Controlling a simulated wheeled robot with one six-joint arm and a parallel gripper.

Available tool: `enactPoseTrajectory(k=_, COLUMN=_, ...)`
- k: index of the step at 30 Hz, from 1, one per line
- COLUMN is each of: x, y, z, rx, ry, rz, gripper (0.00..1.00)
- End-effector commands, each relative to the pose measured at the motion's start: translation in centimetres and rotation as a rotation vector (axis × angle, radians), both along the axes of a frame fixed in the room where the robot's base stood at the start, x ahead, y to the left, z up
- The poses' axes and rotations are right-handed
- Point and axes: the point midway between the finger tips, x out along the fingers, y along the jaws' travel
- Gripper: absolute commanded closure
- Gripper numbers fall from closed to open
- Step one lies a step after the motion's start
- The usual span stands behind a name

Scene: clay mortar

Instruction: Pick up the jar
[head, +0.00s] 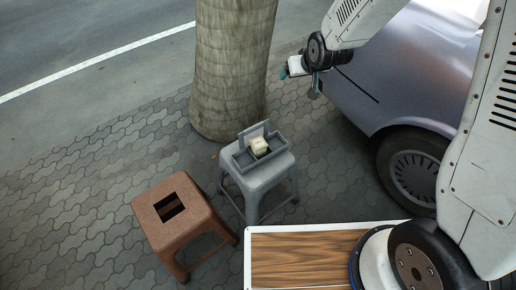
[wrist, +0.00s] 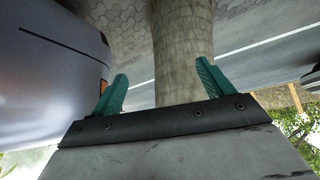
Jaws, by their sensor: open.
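No clearly recognisable jar shows in either view. A small cream-coloured object (head: 259,146) sits in a grey compartmented box (head: 274,141) on a grey stool (head: 264,178); I cannot tell whether it is the jar. My gripper (head: 296,80) is at the upper right in the head view, beside the car and well above and apart from the stool. Its teal fingers also show in the wrist view (wrist: 160,78), spread apart with nothing between them. The wrist view faces the tree trunk and shows neither stool nor box.
A brown stool (head: 175,214) with a dark slot in its top stands left of the grey one. A thick tree trunk (head: 231,65) rises behind the stools. A silver car (head: 410,75) is at the right. A wood-patterned surface (head: 300,262) is at the bottom. Paving at left is clear.

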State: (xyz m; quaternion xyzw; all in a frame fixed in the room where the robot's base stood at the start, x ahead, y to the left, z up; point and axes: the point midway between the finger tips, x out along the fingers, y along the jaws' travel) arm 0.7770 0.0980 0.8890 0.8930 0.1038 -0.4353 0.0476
Motion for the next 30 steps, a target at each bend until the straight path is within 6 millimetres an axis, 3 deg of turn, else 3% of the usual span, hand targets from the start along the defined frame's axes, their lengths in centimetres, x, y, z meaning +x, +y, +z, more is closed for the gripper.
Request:
enactPoseTrajectory(k=1, x=0.8, y=1.2, z=-2.8, rx=0.004, ry=-0.017, rz=0.016, gripper=0.2)
enactPoseTrajectory(k=8, x=2.9, y=5.8, z=-13.3, rx=0.045, ry=-0.167, rz=0.077, gripper=0.2)
enactPoseTrajectory(k=14, x=1.3, y=8.7, z=-22.6, rx=0.088, ry=-0.295, rz=0.131, gripper=0.2)
enactPoseTrajectory(k=18, x=-1.2, y=9.8, z=-27.9, rx=0.118, ry=-0.376, rz=0.164, gripper=0.2)
enactPoseTrajectory(k=24, x=-4.5, y=10.3, z=-32.4, rx=0.15, ry=-0.456, rz=0.194, gripper=0.2)
enactPoseTrajectory(k=30, x=-5.5, y=10.5, z=-33.9, rx=0.164, ry=-0.488, rz=0.204, gripper=0.2)
